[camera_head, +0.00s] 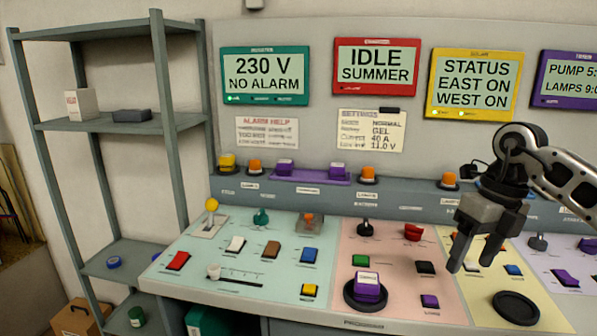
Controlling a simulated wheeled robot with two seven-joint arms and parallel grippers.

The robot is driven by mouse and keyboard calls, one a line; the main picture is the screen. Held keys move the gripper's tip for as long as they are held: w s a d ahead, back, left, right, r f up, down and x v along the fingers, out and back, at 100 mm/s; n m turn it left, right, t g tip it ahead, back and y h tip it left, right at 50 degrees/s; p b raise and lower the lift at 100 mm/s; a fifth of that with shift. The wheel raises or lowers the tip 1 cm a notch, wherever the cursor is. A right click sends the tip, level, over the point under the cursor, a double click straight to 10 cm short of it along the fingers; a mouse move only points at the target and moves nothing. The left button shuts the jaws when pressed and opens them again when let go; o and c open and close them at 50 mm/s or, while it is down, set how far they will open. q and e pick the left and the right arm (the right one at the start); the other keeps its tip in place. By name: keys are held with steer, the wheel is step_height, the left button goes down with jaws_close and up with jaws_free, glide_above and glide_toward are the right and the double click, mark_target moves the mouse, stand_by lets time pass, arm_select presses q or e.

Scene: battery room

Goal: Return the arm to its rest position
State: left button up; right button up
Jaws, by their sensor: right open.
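My right arm (568,178) comes in from the right edge. Its dark gripper (471,266) points down over the yellow section of the sloped control desk (440,315). The two fingers are apart with nothing between them. The fingertips appear above the panel, close to small switches; the exact gap cannot be told. The gripper hides part of the yellow section and the ledge behind it. My left gripper is not in view.
A purple button (369,287) on a round black base and a round black disc (516,307) are near the front. A red switch (178,261) and a yellow-knobbed lever (211,206) are at left. Screens line the back wall. A grey shelf (110,126) stands left.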

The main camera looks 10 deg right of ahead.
steer(key=s+a+f+m+t+y, duration=0.25)
steer(key=a+y, duration=0.35)
steer(key=a, duration=0.4)
steer(key=s+a+f+m+t+y, duration=0.1)
steer(key=a+m+t+y, duration=0.15)
steer(key=a+y, duration=0.55)
steer(key=s+a+f+m+t+y, duration=0.2)
steer(key=a+m+y, duration=0.2)
steer(key=a, duration=0.8)
steer(key=d+f+m+t+h, duration=0.7)
steer(key=f+m+t+h, duration=0.35)
steer(key=m, duration=0.85)
steer(key=s+d+f+m+g+h, duration=0.3)
steer(key=s+f+m+g+h, duration=0.3)
steer(key=s+f, duration=0.7)
steer(key=shift+d+f+m+g, duration=0.4)
steer(key=shift+f+m+g, duration=0.25)
steer(key=shift+f+m, duration=0.25)
